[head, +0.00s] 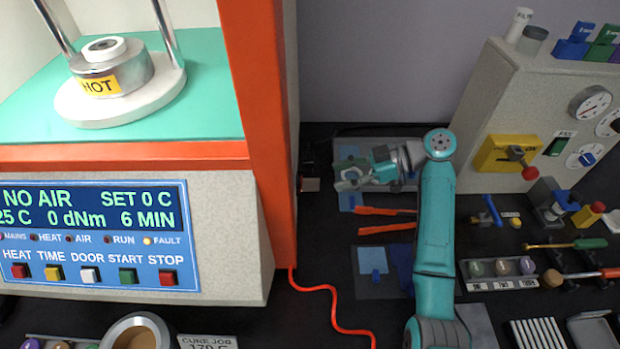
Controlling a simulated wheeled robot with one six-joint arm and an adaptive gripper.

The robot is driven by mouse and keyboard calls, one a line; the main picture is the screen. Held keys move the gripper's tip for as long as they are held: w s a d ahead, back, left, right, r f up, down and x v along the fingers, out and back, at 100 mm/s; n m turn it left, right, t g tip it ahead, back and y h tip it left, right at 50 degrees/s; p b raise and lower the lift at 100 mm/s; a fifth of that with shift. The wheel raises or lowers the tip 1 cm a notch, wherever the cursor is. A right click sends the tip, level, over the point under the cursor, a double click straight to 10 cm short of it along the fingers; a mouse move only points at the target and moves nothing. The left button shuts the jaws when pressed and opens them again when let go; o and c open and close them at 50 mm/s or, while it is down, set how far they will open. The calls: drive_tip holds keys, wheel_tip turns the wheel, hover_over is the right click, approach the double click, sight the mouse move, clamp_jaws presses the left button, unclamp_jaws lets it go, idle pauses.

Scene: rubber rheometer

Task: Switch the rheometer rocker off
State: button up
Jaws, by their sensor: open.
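The rheometer (180,155) is a large beige and orange machine at the left. Its blue display (90,207) reads NO AIR, SET 0 C, 0 dNm, 6 MIN. Nothing shows between the fingers.
An orange cable (335,305) runs from the machine across the black bench. Orange-handled tools (385,211) and a blue-patched mat (373,265) lie below my gripper. A grey panel (510,110) with gauges and a yellow block (508,154) stands at right. Several small tools crowd the right.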

sight(301, 184)
drive_tip(key=x, duration=0.8)
drive_tip(key=shift+a, duration=0.3)
drive_tip(key=shift+f, duration=0.15)
